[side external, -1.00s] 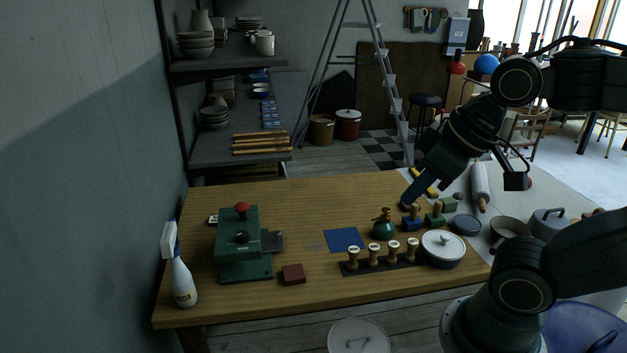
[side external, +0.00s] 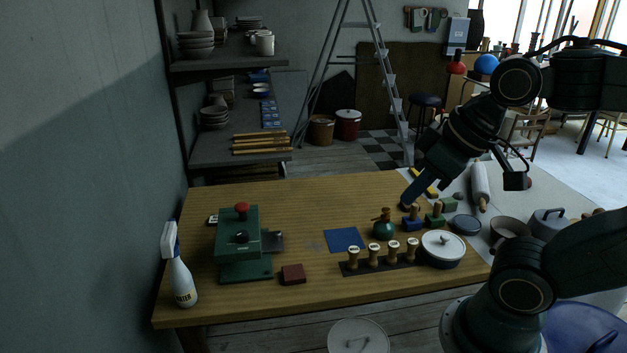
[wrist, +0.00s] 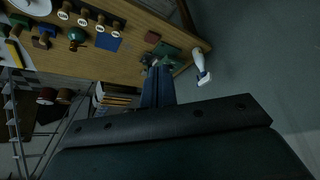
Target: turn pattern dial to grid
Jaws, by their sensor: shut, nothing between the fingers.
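A green press (side external: 240,262) with a red knob (side external: 241,206) on top stands at the left of the wooden table. A dark round knob (side external: 241,237) on its body looks like the pattern dial; its setting is too small to read. The press also shows in the wrist view (wrist: 170,50), partly hidden behind my fingers. My gripper (side external: 407,203) is shut and empty, above the table's right part, well to the right of the press and apart from it. Its fingers also show in the wrist view (wrist: 155,70), shut together.
A spray bottle (side external: 181,275) stands left of the press and a dark red block (side external: 293,274) lies right of it.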

